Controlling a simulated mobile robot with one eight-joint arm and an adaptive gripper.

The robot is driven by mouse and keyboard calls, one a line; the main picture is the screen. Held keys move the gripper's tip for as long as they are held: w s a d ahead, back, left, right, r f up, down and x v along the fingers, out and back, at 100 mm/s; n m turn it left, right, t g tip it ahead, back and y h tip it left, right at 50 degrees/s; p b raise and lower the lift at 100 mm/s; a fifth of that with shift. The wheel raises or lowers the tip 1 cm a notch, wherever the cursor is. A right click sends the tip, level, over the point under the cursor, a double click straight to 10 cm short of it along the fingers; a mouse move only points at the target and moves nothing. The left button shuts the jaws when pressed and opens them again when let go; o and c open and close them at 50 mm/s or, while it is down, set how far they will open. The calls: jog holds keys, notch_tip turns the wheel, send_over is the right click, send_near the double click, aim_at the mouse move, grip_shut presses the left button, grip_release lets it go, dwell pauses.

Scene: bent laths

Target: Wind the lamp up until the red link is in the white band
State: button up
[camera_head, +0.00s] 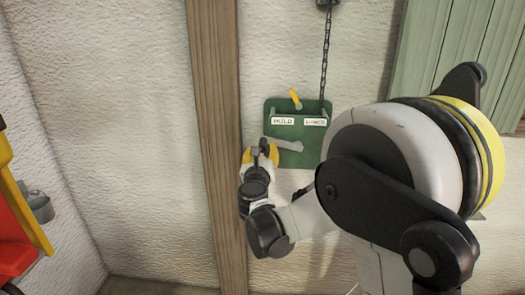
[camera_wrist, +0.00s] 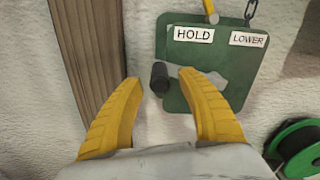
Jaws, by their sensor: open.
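A green winch plate (camera_head: 272,108) is on the pale wall, with HOLD (camera_head: 284,121) and LOWER (camera_head: 315,121) labels. A yellow lever (camera_head: 295,98) at its top leans slightly left, towards the HOLD side. A grey crank arm (camera_head: 287,144) points left and ends in a dark handle (camera_wrist: 159,78). My gripper (camera_head: 261,154) is open at the handle; in the wrist view its yellow fingers (camera_wrist: 159,84) are on either side of it, with gaps showing. A dark chain (camera_head: 326,55) runs up from the plate. I see no lamp, red link or white band.
A timber post (camera_head: 220,120) stands close left of the plate. Green boards (camera_head: 450,60) are at upper right. A red and yellow object (camera_head: 18,235) and a grey bucket (camera_head: 40,207) are at far left. A green reel (camera_wrist: 296,143) shows at lower right in the wrist view.

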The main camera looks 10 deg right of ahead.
jog(key=shift+x, duration=1.35)
grip_shut()
jog(key=shift+r, duration=0.15)
